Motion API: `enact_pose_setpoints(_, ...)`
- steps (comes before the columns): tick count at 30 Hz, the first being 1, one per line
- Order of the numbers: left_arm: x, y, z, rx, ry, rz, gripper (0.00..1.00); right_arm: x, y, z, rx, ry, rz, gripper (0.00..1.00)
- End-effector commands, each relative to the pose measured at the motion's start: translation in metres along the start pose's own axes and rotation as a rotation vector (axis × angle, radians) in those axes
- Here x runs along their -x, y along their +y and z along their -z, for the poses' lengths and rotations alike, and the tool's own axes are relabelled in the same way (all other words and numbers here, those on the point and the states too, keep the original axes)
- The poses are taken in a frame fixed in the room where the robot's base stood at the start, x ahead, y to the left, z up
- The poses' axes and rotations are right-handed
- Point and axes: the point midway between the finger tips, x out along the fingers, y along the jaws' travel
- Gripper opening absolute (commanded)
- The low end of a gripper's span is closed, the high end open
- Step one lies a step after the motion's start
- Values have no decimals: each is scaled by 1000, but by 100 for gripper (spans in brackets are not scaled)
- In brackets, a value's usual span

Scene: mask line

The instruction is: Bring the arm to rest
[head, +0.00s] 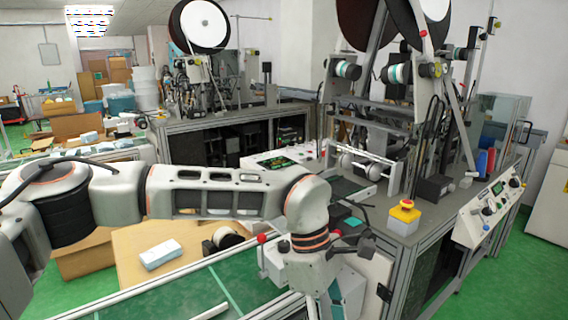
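My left arm (220,192) comes in from the left and stretches across the lower middle of the head view, over the green conveyor. Its wrist (309,240) bends down in front of the machine bench. Dark parts that look like my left gripper (364,236) show just right of the wrist, near the bench's front edge. They are small and dark, so I cannot tell whether the fingers are open or shut. No object is visibly held. My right arm and gripper are not in view.
A machine bench (408,228) with a yellow emergency-stop box (404,211) and a control panel (490,212) stands close on the right. A green conveyor (180,296) runs below my arm. A cardboard box (128,247) with a pale blue-white packet (160,254) lies behind it.

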Motion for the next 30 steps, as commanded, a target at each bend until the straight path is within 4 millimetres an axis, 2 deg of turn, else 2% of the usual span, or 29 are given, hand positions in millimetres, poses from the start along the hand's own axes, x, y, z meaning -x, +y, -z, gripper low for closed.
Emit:
enact_pose_setpoints(1, -13, -7, -20, 4, -77, 23, 45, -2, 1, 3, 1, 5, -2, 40)
enact_pose_setpoints(3, -27, -14, -48, 20, -191, 48, 45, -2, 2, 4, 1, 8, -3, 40)
enact_pose_setpoints(7, -41, -31, -108, 83, -450, 111, 45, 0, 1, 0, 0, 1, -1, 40)
enact_pose_setpoints(9, -39, -39, -139, 133, -599, 149, 45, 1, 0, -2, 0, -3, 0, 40)
enact_pose_setpoints(12, -27, -46, -175, 222, -808, 207, 45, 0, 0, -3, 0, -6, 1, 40)
enact_pose_setpoints(16, 0, -45, -206, 363, -1072, 287, 45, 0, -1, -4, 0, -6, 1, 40)
enact_pose_setpoints(20, 32, -34, -215, 533, -1325, 374, 45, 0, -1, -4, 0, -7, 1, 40)
enact_pose_setpoints(23, 56, -19, -205, 682, -1512, 444, 45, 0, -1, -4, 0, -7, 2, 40)
enact_pose_setpoints(26, 73, 0, -182, 845, -1689, 518, 45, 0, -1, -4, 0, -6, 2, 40)
enact_pose_setpoints(30, 83, 26, -131, 1091, -1922, 624, 45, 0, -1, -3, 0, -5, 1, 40)
